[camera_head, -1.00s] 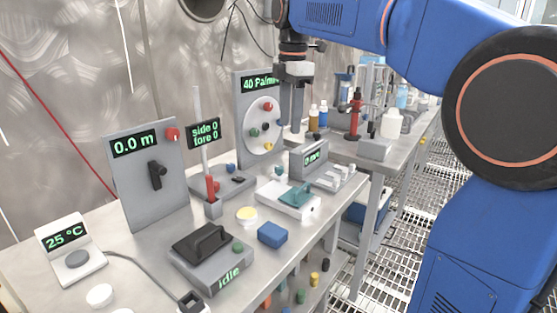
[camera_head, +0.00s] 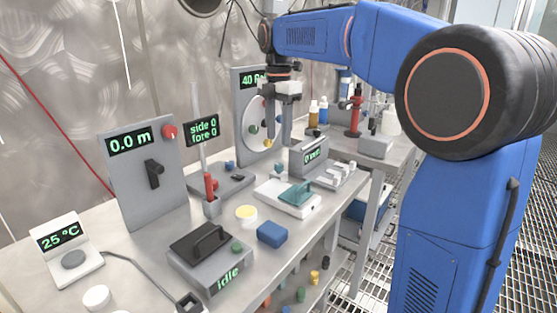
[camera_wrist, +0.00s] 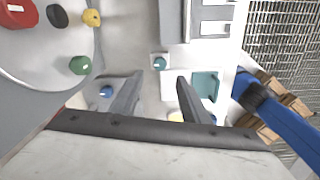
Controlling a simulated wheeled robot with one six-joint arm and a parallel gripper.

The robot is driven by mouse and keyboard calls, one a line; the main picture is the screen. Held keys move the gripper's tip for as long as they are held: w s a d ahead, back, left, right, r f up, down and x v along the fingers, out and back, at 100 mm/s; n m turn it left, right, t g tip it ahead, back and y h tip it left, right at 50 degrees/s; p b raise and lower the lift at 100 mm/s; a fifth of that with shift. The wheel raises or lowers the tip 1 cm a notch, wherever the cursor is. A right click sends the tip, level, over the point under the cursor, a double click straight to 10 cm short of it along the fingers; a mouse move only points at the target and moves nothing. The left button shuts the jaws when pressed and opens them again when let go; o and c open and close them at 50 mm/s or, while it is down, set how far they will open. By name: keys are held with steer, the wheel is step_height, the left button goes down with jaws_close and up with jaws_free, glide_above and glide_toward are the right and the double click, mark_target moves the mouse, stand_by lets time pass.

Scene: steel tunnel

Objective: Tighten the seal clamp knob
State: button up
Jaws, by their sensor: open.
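My gripper (camera_head: 279,138) hangs fingers down over the bench, in front of the round dial plate in the head view. In the wrist view its two fingers (camera_wrist: 156,92) are apart with nothing between them. A small teal knob (camera_wrist: 160,63) shows beyond the fingers in the wrist view. A white device (camera_head: 285,198) with a teal clamp-like part (camera_head: 296,194) sits below and in front of my gripper. The teal part also shows in the wrist view (camera_wrist: 206,86) beside the right finger. I cannot tell which knob is the seal clamp knob.
The round dial plate (camera_head: 258,129) with coloured knobs stands behind my gripper, partly hidden by it. A grey box with a display (camera_head: 310,156) is to the right. A blue block (camera_head: 272,234), a yellow-topped disc (camera_head: 246,213) and the idle box (camera_head: 211,262) lie nearer.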

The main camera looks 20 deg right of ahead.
mark_target(279, 165)
step_height(279, 165, down, 9)
steer(key=shift+r, duration=0.15)
stand_by(0.4)
steer(key=c, duration=1.1)
